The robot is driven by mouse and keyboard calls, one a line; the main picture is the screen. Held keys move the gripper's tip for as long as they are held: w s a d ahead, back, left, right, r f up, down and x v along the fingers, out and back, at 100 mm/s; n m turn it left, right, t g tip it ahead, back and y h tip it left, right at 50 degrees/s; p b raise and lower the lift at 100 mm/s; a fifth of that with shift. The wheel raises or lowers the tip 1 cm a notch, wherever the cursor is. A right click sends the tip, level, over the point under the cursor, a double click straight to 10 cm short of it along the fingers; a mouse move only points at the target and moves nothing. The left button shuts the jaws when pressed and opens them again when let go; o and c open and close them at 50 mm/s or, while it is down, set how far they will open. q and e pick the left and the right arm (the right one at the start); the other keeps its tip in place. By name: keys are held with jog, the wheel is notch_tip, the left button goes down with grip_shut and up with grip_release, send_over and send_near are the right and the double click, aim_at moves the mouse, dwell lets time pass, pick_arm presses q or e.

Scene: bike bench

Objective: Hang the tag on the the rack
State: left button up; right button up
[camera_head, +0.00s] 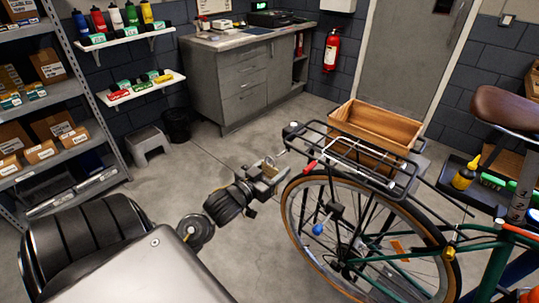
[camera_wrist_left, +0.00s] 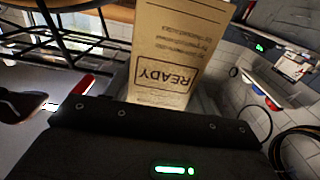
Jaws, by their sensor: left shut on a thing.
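The tag (camera_wrist_left: 175,50) is a tan card printed "READY", and it fills the upper middle of the left wrist view, standing out from my left gripper. My left gripper (camera_head: 272,172) is shut on the tag, just left of the rack's near end and apart from it in the head view. The tag is small and hard to make out there. The rack (camera_head: 338,150) is a black metal frame over the bike's rear wheel. Its bars also show in the left wrist view (camera_wrist_left: 65,42). My right gripper is not in view.
The rear wheel (camera_head: 290,215) stands just right of my left gripper. A grey workbench (camera_head: 238,80), a step stool (camera_head: 148,143) and a shelf unit (camera_head: 78,88) stand behind and left. The floor between is clear.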

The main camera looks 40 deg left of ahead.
pick_arm(q)
jog(key=shift+w+f, duration=0.1)
jog(key=shift+w, duration=0.5)
jog(key=w, duration=0.2)
jog(key=w+b, duration=0.1)
jog(key=w, duration=0.1)
jog(key=shift+f, duration=0.4)
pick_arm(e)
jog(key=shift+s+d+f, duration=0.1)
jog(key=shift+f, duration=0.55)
pick_arm(q)
jog(key=o, duration=1)
jog(key=shift+o, duration=0.2)
